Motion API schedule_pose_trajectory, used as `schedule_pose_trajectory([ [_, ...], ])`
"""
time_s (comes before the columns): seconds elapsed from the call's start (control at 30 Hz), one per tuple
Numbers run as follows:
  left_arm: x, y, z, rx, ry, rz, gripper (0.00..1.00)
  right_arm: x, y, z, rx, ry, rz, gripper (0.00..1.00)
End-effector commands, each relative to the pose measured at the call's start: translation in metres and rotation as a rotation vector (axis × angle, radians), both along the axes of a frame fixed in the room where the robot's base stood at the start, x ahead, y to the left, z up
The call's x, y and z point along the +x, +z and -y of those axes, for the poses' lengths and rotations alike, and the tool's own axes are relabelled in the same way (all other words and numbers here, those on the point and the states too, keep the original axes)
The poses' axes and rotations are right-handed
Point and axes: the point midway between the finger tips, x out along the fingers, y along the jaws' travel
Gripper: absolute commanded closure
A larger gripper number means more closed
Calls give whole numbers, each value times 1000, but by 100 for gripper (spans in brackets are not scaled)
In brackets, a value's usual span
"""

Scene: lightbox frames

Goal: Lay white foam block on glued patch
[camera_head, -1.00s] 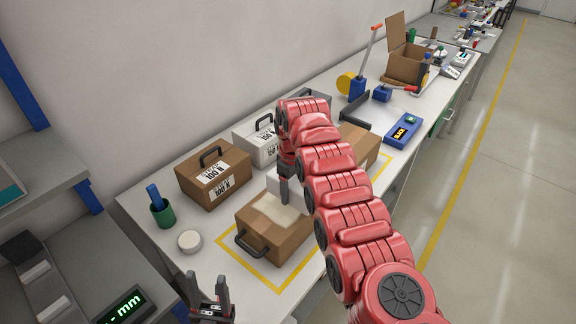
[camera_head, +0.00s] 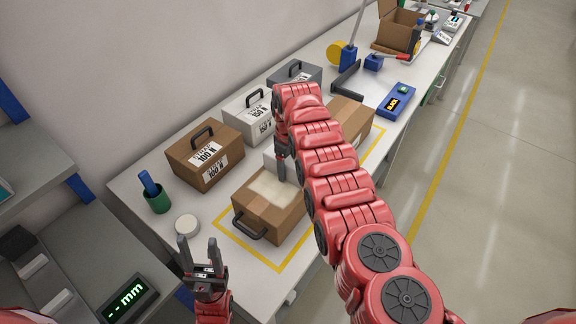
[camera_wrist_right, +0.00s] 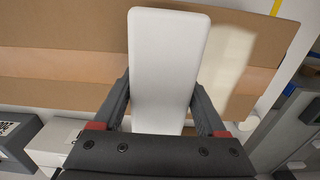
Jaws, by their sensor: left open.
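The white foam block (camera_wrist_right: 168,65) is between the fingers of my right gripper (camera_wrist_right: 163,108), which is shut on it. In the head view the block (camera_head: 270,158) shows partly behind my right gripper (camera_head: 282,172), near the far edge of a cardboard box (camera_head: 262,224). The pale glued patch (camera_head: 264,189) is on top of that box. In the right wrist view the patch (camera_wrist_right: 227,58) shows beside the block, to its right, partly hidden by it. I cannot tell the block's height above the box. My left gripper (camera_head: 198,247) is open and empty, in front of the box.
The box stands inside a yellow taped outline (camera_head: 238,247) on the bench. Another cardboard box (camera_head: 350,122) is behind my right arm.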

Motion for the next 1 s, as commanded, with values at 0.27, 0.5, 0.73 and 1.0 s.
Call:
schedule_pose_trajectory([
  [0.27,0,0,0,0,0,0,48,0,1,-1,0,1,0,2],
  [0.5,0,3,0,0,0,0,48,0,5,-1,0,1,1,2],
  [0.73,0,-1,0,0,0,0,48,1,23,-1,1,1,6,2],
  [1.0,0,-28,0,0,0,0,48,1,70,-1,2,2,4,2],
])
